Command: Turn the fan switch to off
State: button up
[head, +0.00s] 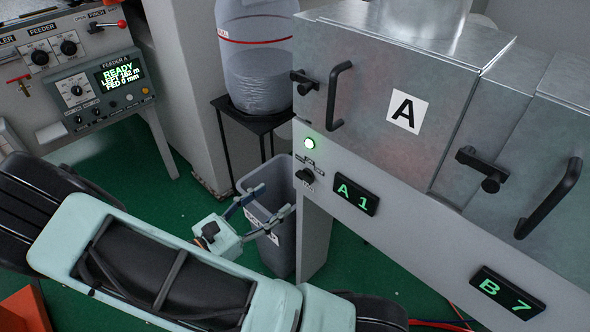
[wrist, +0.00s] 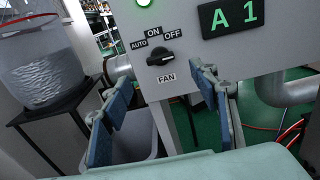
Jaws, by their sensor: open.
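The fan switch is a small black rotary knob (wrist: 160,58) on the pale panel, under labels AUTO at left, ON at top and OFF at right, with FAN below. Its bar lies nearly level, right end slightly higher; I cannot tell which end points. In the head view the knob (head: 306,175) sits under a lit green lamp. My gripper (head: 275,199) is open and empty, to the left of and a little below the knob there. In the wrist view my gripper (wrist: 160,70) has its blue-padded fingers on either side of the knob, with the knob between them in the picture. Contact does not show.
A display A 1 (head: 356,195) is right of the switch. A metal door marked A (head: 405,112) with a handle is above. A grey bin (head: 268,225) stands below, and a clear container (head: 258,60) on a black stand is behind left.

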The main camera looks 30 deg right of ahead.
aim_at(301, 178)
jog(key=x, duration=1)
jog(key=shift+w+d+f+b, duration=0.1)
jog(key=shift+w+d+b, duration=0.05)
jog(key=shift+d+b, duration=0.25)
jog(key=shift+a, duration=0.1)
jog(key=c, duration=1.2)
jog(key=shift+o, duration=0.2)
jog(key=shift+n+p, duration=0.3)
jog(key=shift+p, duration=0.05)
jog(key=n+p, duration=0.3)
jog(key=shift+r+p, duration=0.2)
jog(key=shift+p, duration=0.1)
jog(key=n+p, duration=0.1)
jog(key=n, duration=0.1)
jog(key=n+p, duration=0.2)
jog(key=n, duration=0.1)
jog(key=shift+w+f+n, duration=0.15)
jog(key=shift+f+n, duration=0.15)
